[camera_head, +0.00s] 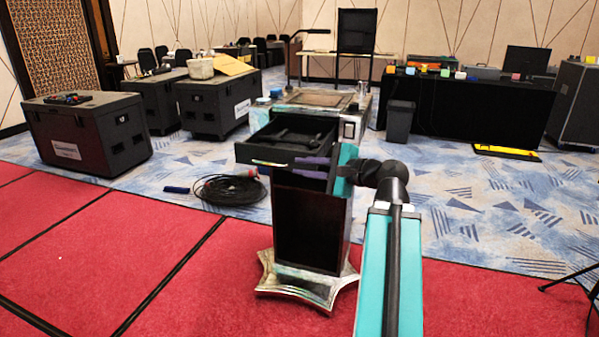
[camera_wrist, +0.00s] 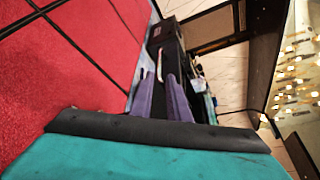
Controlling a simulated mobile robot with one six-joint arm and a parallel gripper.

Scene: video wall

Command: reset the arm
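My gripper (camera_head: 312,167) has purple fingers and is just in front of the open drawer of the cabinet, near the drawer front's right end. I cannot tell whether it touches the drawer. In the wrist view my gripper (camera_wrist: 163,97) shows two purple fingers with a gap between them and nothing clearly held. My teal arm reaches forward from the bottom right of the head view, with a black joint behind the gripper. The dark cabinet (camera_head: 308,225) stands on a star-shaped base, its black drawer (camera_head: 275,155) pulled out with dark items inside.
A coiled black cable (camera_head: 230,190) lies on the carpet left of the cabinet. Black cases (camera_head: 85,135) stand at the left. A black bin (camera_head: 399,121) and a black-draped table (camera_head: 465,108) stand at the back right. The red floor (camera_head: 70,245) at front left is clear.

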